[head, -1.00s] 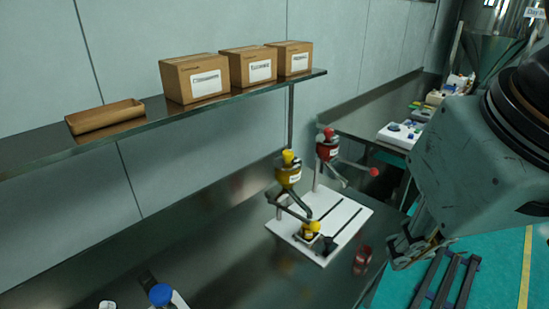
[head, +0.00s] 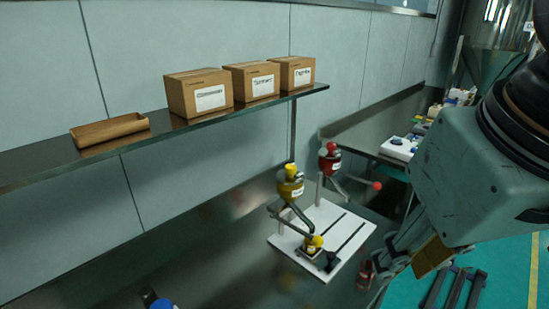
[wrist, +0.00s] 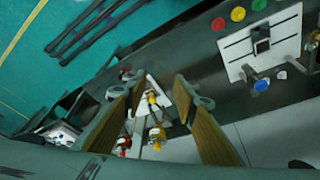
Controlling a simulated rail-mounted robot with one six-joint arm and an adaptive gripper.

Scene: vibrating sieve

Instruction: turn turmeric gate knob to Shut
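The yellow hopper (head: 291,188), which I take for turmeric, stands on a white slotted board (head: 284,243). Its lever ends in a yellow ball knob (head: 316,241) low over the board; any Shut mark is too small to read. The yellow knob (wrist: 152,97) and yellow hopper (wrist: 156,133) also show in the wrist view, between my fingers and farther off. My gripper (wrist: 160,105) is open and empty, its tan pads wide apart. In the head view it is right of the board, apart from the knob and partly hidden by my arm.
A red hopper (head: 330,160) with a red ball lever (head: 377,185) stands behind the yellow one. A dark red cup (head: 366,275) is right of the board. A shelf (head: 150,143) holds cartons above. The wrist view shows another white board (wrist: 285,38) with coloured discs.

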